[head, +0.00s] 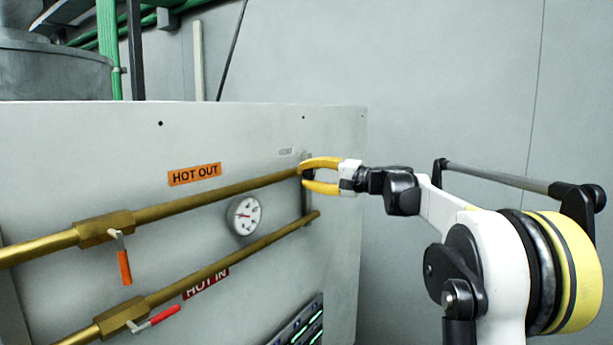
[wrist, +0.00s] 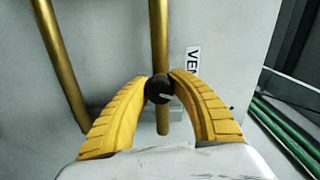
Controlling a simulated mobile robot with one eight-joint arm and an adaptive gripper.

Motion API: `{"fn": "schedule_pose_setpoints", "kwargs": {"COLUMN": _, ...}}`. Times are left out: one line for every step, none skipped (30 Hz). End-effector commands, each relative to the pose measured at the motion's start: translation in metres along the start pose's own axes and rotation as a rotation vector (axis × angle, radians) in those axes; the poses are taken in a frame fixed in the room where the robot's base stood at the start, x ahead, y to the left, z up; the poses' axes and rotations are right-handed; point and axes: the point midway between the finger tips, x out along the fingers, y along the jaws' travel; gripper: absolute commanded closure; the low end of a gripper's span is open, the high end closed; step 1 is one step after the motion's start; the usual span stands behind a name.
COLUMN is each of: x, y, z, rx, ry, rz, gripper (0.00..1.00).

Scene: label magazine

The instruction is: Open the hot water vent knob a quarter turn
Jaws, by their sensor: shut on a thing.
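The vent knob (wrist: 158,89) is a small round black knob with a pale line on its face, in front of a brass pipe. A white label (wrist: 193,61) with partly visible letters "VE" is beside it in the wrist view. My gripper (head: 305,172) has yellow fingers, and it is shut on the knob, one finger on each side. In the wrist view the fingertips (wrist: 159,88) touch the knob's left and right sides. In the head view the fingers partly hide the knob at the right end of the upper pipe.
The upper brass pipe (head: 221,193) by the orange HOT OUT label (head: 194,174) has an orange-handled valve (head: 124,265). The lower pipe (head: 235,261) by the HOT IN label has a red-handled valve (head: 155,319). A round gauge (head: 244,215) sits between them on the grey panel.

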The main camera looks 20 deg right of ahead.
Motion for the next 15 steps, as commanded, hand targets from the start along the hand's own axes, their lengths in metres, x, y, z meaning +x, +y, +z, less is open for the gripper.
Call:
{"fn": "schedule_pose_setpoints", "kwargs": {"x": -0.0003, "y": 0.0015, "z": 0.0005, "rx": -0.004, "ry": -0.001, "rz": 0.003, "gripper": 1.00}}
{"fn": "schedule_pose_setpoints", "kwargs": {"x": -0.0003, "y": 0.0016, "z": 0.0005, "rx": -0.005, "ry": -0.001, "rz": 0.003, "gripper": 1.00}}
{"fn": "schedule_pose_setpoints", "kwargs": {"x": -0.0003, "y": 0.0016, "z": 0.0006, "rx": -0.005, "ry": -0.002, "rz": 0.003, "gripper": 1.00}}
{"fn": "schedule_pose_setpoints", "kwargs": {"x": -0.0003, "y": 0.0016, "z": 0.0006, "rx": -0.005, "ry": -0.002, "rz": 0.003, "gripper": 1.00}}
{"fn": "schedule_pose_setpoints", "kwargs": {"x": -0.0003, "y": 0.0016, "z": 0.0006, "rx": -0.005, "ry": -0.002, "rz": 0.003, "gripper": 1.00}}
{"fn": "schedule_pose_setpoints", "kwargs": {"x": -0.0004, "y": 0.0017, "z": 0.0006, "rx": -0.005, "ry": -0.002, "rz": 0.003, "gripper": 1.00}}
{"fn": "schedule_pose_setpoints", "kwargs": {"x": -0.0004, "y": 0.0017, "z": 0.0006, "rx": -0.005, "ry": -0.002, "rz": 0.003, "gripper": 1.00}}
{"fn": "schedule_pose_setpoints", "kwargs": {"x": -0.0004, "y": 0.0017, "z": 0.0006, "rx": -0.005, "ry": -0.002, "rz": 0.003, "gripper": 1.00}}
{"fn": "schedule_pose_setpoints", "kwargs": {"x": -0.0004, "y": 0.0018, "z": 0.0006, "rx": -0.005, "ry": -0.002, "rz": 0.003, "gripper": 1.00}}
{"fn": "schedule_pose_setpoints", "kwargs": {"x": -0.0004, "y": 0.0018, "z": 0.0006, "rx": -0.005, "ry": -0.002, "rz": 0.003, "gripper": 1.00}}
{"fn": "schedule_pose_setpoints", "kwargs": {"x": -0.0004, "y": 0.0018, "z": 0.0007, "rx": -0.005, "ry": -0.002, "rz": 0.003, "gripper": 1.00}}
{"fn": "schedule_pose_setpoints", "kwargs": {"x": -0.0004, "y": 0.0018, "z": 0.0006, "rx": -0.005, "ry": -0.002, "rz": 0.003, "gripper": 0.67}}
{"fn": "schedule_pose_setpoints", "kwargs": {"x": -0.0003, "y": 0.0017, "z": 0.0006, "rx": -0.004, "ry": -0.002, "rz": 0.003, "gripper": 0.58}}
{"fn": "schedule_pose_setpoints", "kwargs": {"x": -0.0003, "y": 0.0016, "z": 0.0006, "rx": -0.004, "ry": -0.002, "rz": 0.003, "gripper": 0.49}}
{"fn": "schedule_pose_setpoints", "kwargs": {"x": -0.0003, "y": 0.0015, "z": 0.0005, "rx": -0.004, "ry": -0.001, "rz": 0.003, "gripper": 0.48}}
